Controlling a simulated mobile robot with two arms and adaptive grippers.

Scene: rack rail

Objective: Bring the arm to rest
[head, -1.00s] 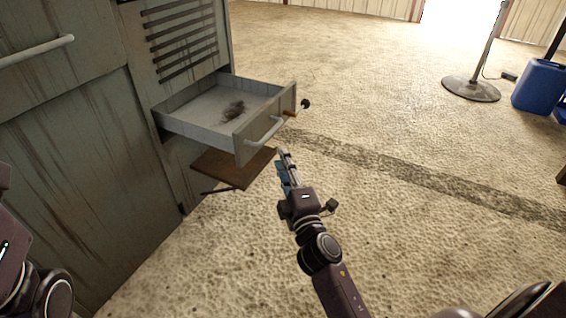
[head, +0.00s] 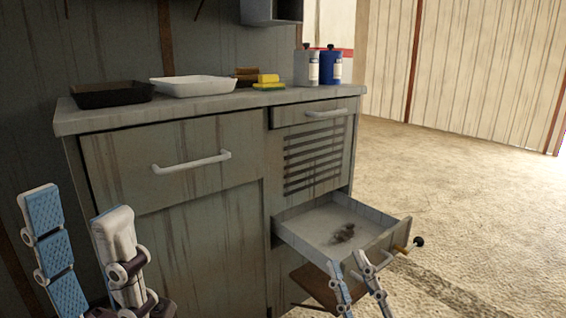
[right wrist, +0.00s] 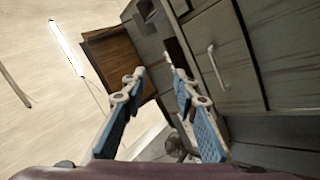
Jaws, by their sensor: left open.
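My left gripper (head: 78,205) is raised at the lower left in the head view, in front of the cabinet. Its fingers are spread and empty. My right gripper (head: 347,260) is low in the head view, in front of the pulled-out lower drawer (head: 385,247). In the right wrist view its fingertips (right wrist: 155,72) are apart with nothing between them. The drawer holds a dark clump or smudge (head: 343,233). I cannot tell whether the right fingers touch the drawer front.
The cabinet top (head: 200,106) carries a black tray (head: 112,95), a white tray (head: 193,86), yellow sponges (head: 268,79) and bottles (head: 331,67). A brown board (head: 315,283) juts out under the drawer. Open floor (head: 460,190) lies to the right.

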